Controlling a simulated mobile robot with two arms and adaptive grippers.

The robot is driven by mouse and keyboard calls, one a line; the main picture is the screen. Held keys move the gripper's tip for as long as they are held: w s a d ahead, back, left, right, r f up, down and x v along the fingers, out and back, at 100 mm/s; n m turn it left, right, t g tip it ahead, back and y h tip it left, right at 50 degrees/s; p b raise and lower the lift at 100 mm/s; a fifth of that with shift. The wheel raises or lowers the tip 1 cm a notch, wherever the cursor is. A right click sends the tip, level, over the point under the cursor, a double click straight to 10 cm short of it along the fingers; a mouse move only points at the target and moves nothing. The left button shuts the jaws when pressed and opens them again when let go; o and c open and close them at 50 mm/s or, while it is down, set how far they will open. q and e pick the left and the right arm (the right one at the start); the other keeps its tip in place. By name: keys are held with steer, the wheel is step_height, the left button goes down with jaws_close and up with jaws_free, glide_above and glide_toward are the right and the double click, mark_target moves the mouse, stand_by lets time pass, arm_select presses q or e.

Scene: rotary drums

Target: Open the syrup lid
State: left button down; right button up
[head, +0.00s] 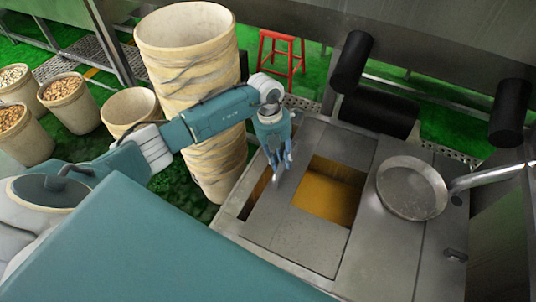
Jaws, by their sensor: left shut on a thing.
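A steel syrup tank has a rectangular opening in its top, with amber syrup (325,197) showing inside. The syrup lid (272,232) is a flat metal plate lying just left of this opening, and a narrow amber gap shows along its left side. My left gripper (281,168) points down at the lid's far part, with its fingers shut on what looks like the lid's handle. The handle is mostly hidden by the fingers. My right gripper is out of view.
A round metal pan (411,188) with a long handle lies on the tank top at right. Black rollers (378,113) stand behind. A tall stack of tan buckets (190,40) rises close to my left arm. A red stool (281,52) stands on the green floor.

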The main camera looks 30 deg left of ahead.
arm_select(q)
steer(key=d, duration=1)
steer(key=shift+w+b, duration=0.3)
steer(key=shift+b, duration=0.05)
steer(key=b, duration=0.2)
glide_above(342, 198)
steer(key=a, duration=0.1)
steer(key=shift+d+b, duration=0.3)
steer(key=shift+d, duration=0.35)
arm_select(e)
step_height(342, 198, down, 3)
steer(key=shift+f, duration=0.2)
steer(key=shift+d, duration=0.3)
arm_select(q)
steer(key=c, duration=1.4)
jaws_free()
steer(key=shift+r, duration=0.15)
step_height(342, 198, up, 12)
steer(key=a, duration=0.2)
steer(key=shift+a+f, duration=0.2)
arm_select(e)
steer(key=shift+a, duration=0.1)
